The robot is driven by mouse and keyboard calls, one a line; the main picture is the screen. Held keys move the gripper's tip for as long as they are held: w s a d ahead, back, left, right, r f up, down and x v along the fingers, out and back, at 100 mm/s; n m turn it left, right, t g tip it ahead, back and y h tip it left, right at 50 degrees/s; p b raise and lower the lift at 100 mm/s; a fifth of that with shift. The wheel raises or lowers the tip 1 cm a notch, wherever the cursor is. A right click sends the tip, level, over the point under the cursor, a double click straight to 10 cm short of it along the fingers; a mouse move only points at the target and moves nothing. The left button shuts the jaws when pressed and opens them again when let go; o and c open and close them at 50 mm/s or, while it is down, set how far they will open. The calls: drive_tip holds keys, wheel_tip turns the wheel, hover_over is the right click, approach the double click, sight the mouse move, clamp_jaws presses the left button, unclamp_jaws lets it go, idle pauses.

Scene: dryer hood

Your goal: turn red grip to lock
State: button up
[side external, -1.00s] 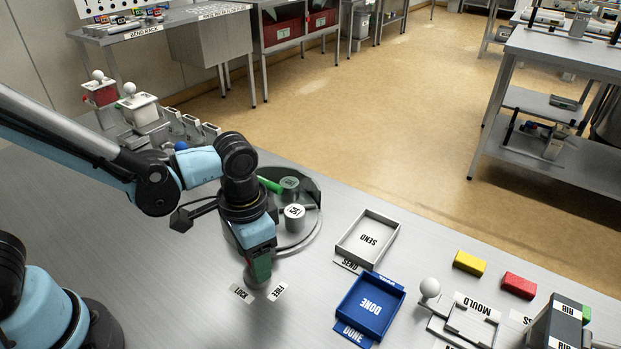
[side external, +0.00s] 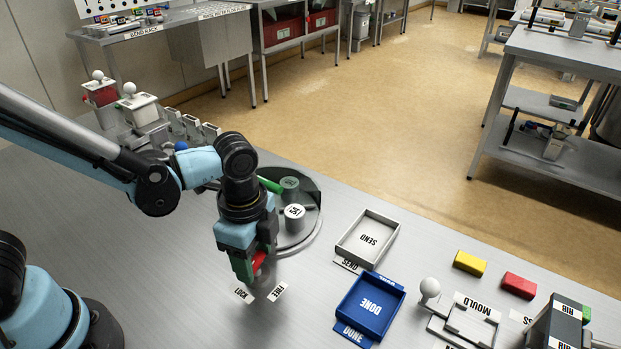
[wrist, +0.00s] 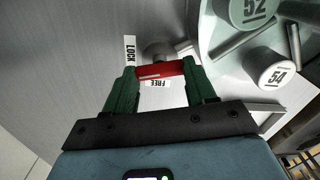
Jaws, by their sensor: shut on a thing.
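The red grip (wrist: 160,70) lies between the two green fingers of my gripper (wrist: 158,72) in the wrist view, and the jaws are shut on it. In the side view the red grip (side external: 260,261) shows partly beside the fingers of my gripper (side external: 253,268), low over the bench. The LOCK label (wrist: 130,48) is left of the grip in the wrist view, and the FREE label (wrist: 158,83) is just below it. In the side view the LOCK label (side external: 243,294) and FREE label (side external: 278,291) lie in front of the gripper.
A round dark-topped station (side external: 313,198) with cylinders, one marked 54 (side external: 294,211), stands just behind my gripper. A green bar (side external: 270,184) reaches its edge. The white SEND tray (side external: 369,239) and blue DONE tray (side external: 371,305) are to the right. The bench left of the labels is clear.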

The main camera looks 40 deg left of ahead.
drive_tip(key=shift+m, duration=1.6)
drive_tip(key=o, duration=1)
drive_tip(key=shift+o, duration=0.2)
drive_tip(key=shift+w, duration=0.1)
